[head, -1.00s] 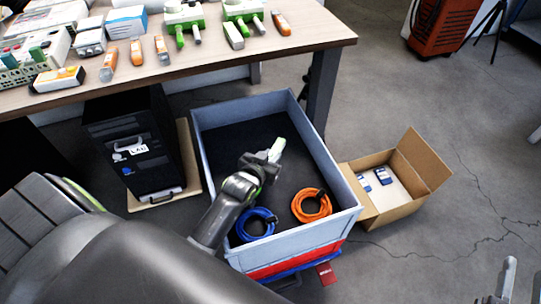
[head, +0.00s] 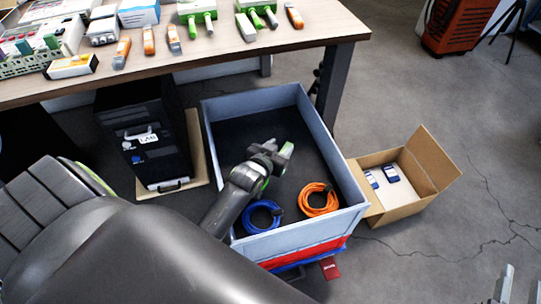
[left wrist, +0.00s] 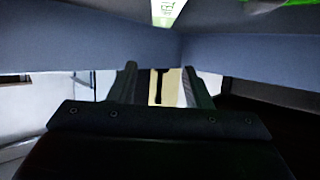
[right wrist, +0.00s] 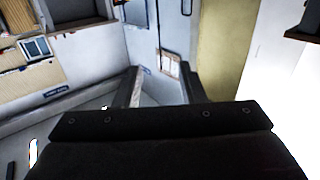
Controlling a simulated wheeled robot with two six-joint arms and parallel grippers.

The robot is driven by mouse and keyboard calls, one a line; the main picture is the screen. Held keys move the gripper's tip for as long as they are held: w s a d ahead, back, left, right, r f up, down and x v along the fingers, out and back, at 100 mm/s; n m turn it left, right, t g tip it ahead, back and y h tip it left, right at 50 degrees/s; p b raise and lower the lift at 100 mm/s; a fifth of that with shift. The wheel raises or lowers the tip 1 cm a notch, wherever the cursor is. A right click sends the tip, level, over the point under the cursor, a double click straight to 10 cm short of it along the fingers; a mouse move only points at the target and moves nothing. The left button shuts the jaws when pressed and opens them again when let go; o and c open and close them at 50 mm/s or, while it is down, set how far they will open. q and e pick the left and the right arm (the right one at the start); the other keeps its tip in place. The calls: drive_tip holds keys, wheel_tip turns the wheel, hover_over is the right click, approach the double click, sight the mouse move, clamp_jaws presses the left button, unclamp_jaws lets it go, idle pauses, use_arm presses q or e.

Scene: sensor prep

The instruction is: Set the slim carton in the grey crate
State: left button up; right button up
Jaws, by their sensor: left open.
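The grey crate (head: 355,190) stands on the floor in the middle of the head view, its top open and its floor dark. My left gripper (head: 284,151) is inside the crate's outline, open. A small pale-green patch shows at its tip in the head view; I cannot tell there whether it is the slim carton. In the left wrist view a white thing with a green label (left wrist: 168,11), likely the slim carton, shows at the top edge, beyond the open fingers (left wrist: 160,82) and not between them. My right gripper (head: 505,284) is at the bottom right, open and empty.
A blue cable coil (head: 263,216) and an orange one (head: 318,199) lie in the crate's near part. A cardboard box (head: 400,205) stands right of it, a black computer tower (head: 145,140) left. The desk (head: 300,50) holds several devices.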

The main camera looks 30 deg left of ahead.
use_arm(q)
drive_tip(key=p+v, duration=0.2)
drive_tip(key=v, duration=0.5)
drive_tip(key=shift+s, duration=0.15)
use_arm(e)
drive_tip(key=s+a+f+g+y, duration=0.1)
drive_tip(key=s+f+g, duration=0.4)
drive_tip(key=f, duration=0.2)
drive_tip(key=s+a+f+g+y, duration=0.1)
drive_tip(key=s+f+g, duration=0.4)
drive_tip(key=f, duration=0.2)
drive_tip(key=shift+a+m+g, duration=0.3)
drive_tip(key=shift+a, duration=0.05)
use_arm(q)
drive_tip(key=shift+r+p, duration=0.15)
drive_tip(key=shift+p, duration=0.15)
